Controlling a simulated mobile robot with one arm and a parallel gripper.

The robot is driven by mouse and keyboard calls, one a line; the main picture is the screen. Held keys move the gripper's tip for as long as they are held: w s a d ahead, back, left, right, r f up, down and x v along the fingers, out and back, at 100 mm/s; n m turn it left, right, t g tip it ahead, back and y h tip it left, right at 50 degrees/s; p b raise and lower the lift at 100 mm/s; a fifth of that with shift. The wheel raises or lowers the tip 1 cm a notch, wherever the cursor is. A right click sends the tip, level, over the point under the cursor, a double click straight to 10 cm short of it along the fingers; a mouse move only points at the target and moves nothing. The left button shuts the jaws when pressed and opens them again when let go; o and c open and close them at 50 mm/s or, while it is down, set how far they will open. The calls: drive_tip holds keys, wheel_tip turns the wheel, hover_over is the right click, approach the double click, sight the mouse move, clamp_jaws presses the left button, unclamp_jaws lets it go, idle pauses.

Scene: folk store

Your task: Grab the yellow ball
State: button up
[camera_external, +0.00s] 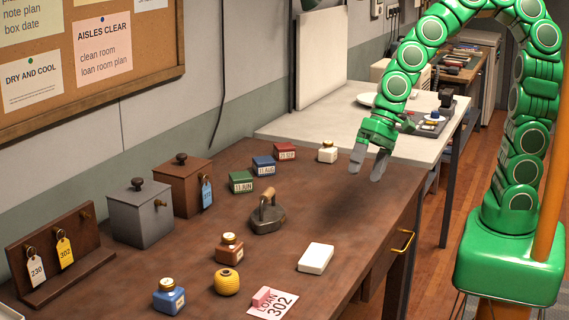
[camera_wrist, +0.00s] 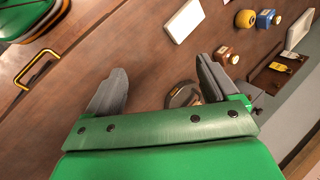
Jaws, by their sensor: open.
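The yellow ball (camera_external: 227,282) is a ribbed, round thing on the brown desk, near the front middle in the external view. It also shows in the wrist view (camera_wrist: 245,19) near the top right. It stands between a blue bottle (camera_external: 169,297) and a brown bottle (camera_external: 229,249), close to both. My gripper (camera_external: 368,165) is open and empty, held above the far right part of the desk, well away from the ball. In the wrist view its two grey fingers (camera_wrist: 160,88) are spread apart.
Two boxes (camera_external: 140,214) and a key rack (camera_external: 58,262) line the wall side. The right front of the desk (camera_external: 362,235) is clear.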

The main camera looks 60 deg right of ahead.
drive_tip(key=w+a+f+m+t+y, duration=0.1)
drive_tip(key=w+a+m+y, duration=0.15)
drive_tip(key=a, duration=0.45)
drive_tip(key=w+a+f+m+t+y, duration=0.1)
drive_tip(key=w+a+m, duration=0.25)
drive_tip(key=a, duration=0.35)
drive_tip(key=w+a+f+m+y, duration=0.2)
drive_tip(key=a+m, duration=0.2)
drive_tip(key=a, duration=0.3)
drive_tip(key=m+t, duration=0.3)
drive_tip(key=m, duration=0.3)
approach(235, 274)
wheel_tip(235, 274, up, 2)
drive_tip(key=s+a, duration=0.1)
drive_tip(key=f+m, duration=0.1)
drive_tip(key=w+a+f+m+t, duration=0.1)
drive_tip(key=f+m, duration=0.1)
drive_tip(key=a+f+m, duration=0.1)
drive_tip(key=m, duration=0.1)
drive_tip(key=shift+w+a+f+t+h, duration=0.1)
drive_tip(key=shift+w+f+t+h, duration=0.15)
drive_tip(key=shift+f+t+h, duration=0.15)
drive_tip(key=shift+w+f+m+t, duration=0.2)
drive_tip(key=shift+f+m+t, duration=0.15)
drive_tip(key=shift+m, duration=0.25)
drive_tip(key=shift+x, duration=1.35)
drive_tip(key=shift+w+a+f, duration=0.25)
drive_tip(key=shift+w+a, duration=0.45)
drive_tip(key=shift+w, duration=0.3)
drive_tip(key=shift+x, duration=1.4)
